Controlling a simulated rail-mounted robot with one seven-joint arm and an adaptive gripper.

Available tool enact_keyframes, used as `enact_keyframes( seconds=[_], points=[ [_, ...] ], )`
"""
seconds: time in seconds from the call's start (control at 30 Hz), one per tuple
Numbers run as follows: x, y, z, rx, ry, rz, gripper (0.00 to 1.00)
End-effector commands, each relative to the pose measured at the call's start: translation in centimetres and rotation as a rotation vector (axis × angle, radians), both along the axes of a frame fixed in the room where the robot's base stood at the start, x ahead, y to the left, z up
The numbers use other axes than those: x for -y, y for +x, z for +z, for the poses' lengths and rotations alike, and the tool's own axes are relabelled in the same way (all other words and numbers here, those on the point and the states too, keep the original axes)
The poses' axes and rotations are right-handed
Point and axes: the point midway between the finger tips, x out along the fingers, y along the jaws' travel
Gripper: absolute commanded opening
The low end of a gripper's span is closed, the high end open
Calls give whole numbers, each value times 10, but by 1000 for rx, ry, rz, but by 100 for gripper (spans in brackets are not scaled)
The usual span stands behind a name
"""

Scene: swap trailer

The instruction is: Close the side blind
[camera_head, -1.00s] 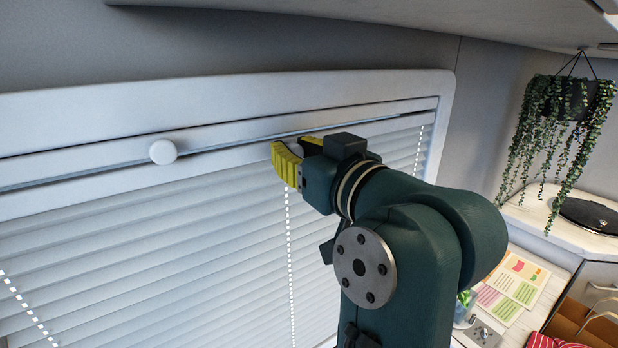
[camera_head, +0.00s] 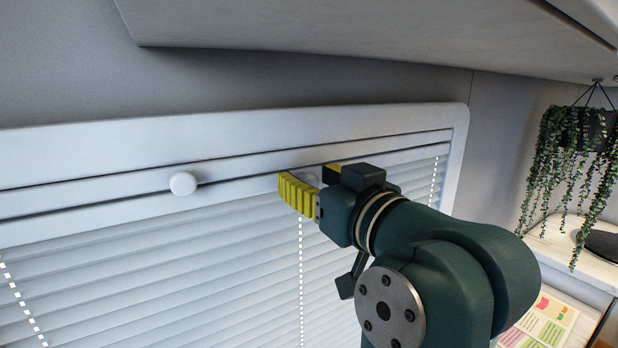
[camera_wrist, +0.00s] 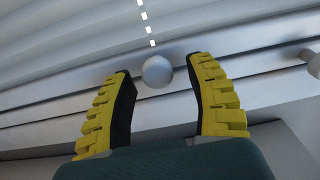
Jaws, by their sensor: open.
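The side blind (camera_head: 200,240) is a white slatted blind hanging across the window, with dashed cord lines running down it. Its upper rail carries a round white knob (camera_head: 183,183) at the left, which also shows at the right edge of the wrist view (camera_wrist: 314,64). A second white knob (camera_wrist: 157,72) sits between my fingertips in the wrist view. It is mostly hidden behind my gripper (camera_head: 312,180) in the head view. My gripper is open, with its yellow fingers on either side of this knob. I cannot tell whether either finger touches it.
A white window frame (camera_head: 240,130) surrounds the blind. An overhead cabinet (camera_head: 350,40) hangs above it. At the right are a hanging plant (camera_head: 568,170), a white counter (camera_head: 550,240) and papers (camera_head: 540,320).

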Motion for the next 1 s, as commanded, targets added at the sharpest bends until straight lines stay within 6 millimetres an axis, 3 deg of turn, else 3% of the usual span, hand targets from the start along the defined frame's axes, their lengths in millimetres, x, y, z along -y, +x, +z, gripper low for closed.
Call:
enact_keyframes(
  seconds=[0.4, 0.5, 0.87, 1.0],
  points=[
    [47, -81, 0, 4, 0, -5, 55],
    [54, -94, 1, 4, 0, -3, 55],
    [57, -101, 1, 2, 0, 0, 55],
    [39, -96, -7, -12, 6, 36, 55]
  ],
)
